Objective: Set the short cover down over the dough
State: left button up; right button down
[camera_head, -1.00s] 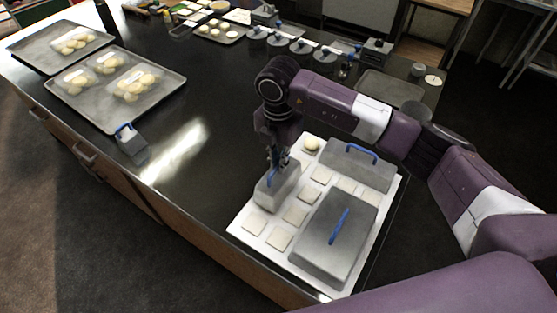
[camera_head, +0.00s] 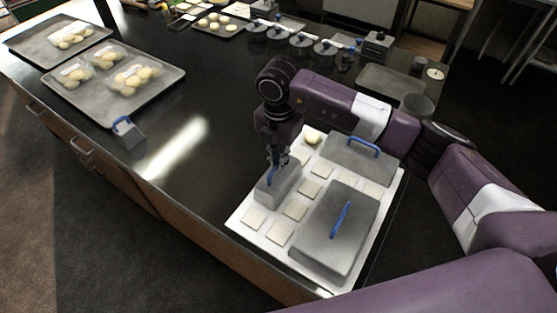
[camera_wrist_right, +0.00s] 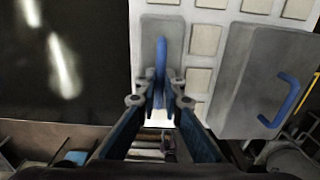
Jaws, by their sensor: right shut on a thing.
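My right gripper (camera_head: 276,160) is shut on the blue handle of the short grey cover (camera_head: 278,188). The short cover is at the left part of the white board (camera_head: 247,236), upright; I cannot tell whether it touches the board. In the right wrist view the short cover (camera_wrist_right: 150,42) is under my gripper (camera_wrist_right: 160,88), its handle between the fingertips. One ball of dough (camera_head: 312,137) sits uncovered at the board's far corner, away from the short cover. What is under the short cover is hidden. My left gripper is not in view.
A large grey cover (camera_head: 318,247) and a long grey cover (camera_head: 350,162) stand on the board. Several flat squares (camera_head: 280,232) lie between them. A small blue-handled block (camera_head: 128,135) and trays of dough balls (camera_head: 172,80) are at the left. The middle of the black counter is clear.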

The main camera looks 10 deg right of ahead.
jog(key=shift+f+b, duration=0.3)
jog(key=shift+f, duration=0.1)
jog(key=c, duration=2)
grip_release()
notch_tip(320, 180, up, 12)
